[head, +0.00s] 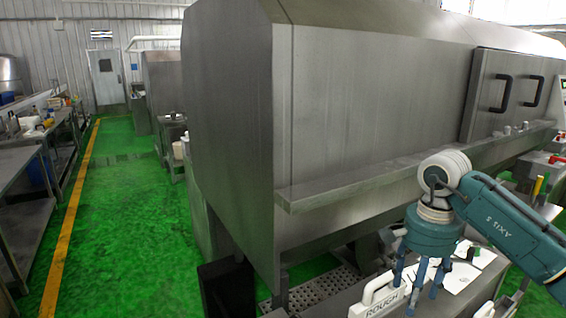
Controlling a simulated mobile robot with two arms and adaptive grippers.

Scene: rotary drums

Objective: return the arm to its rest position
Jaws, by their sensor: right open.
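My right arm (515,226) is teal with white joints and reaches in from the right. My right gripper (422,289) points down at the lower right, with its teal fingers spread open. The fingers hang over or beside a white handled item marked "ROUGH" (373,308), partly cut off by the bottom edge. I cannot tell whether a finger touches it. I see nothing held between the fingers. My left gripper is not in view.
A large steel drum machine (235,130) fills the middle, with a long ledge (350,188) projecting close to my right arm. A grey bench surface (338,305) lies below the gripper. Green floor (130,230) is open at left, beside steel tables (20,160).

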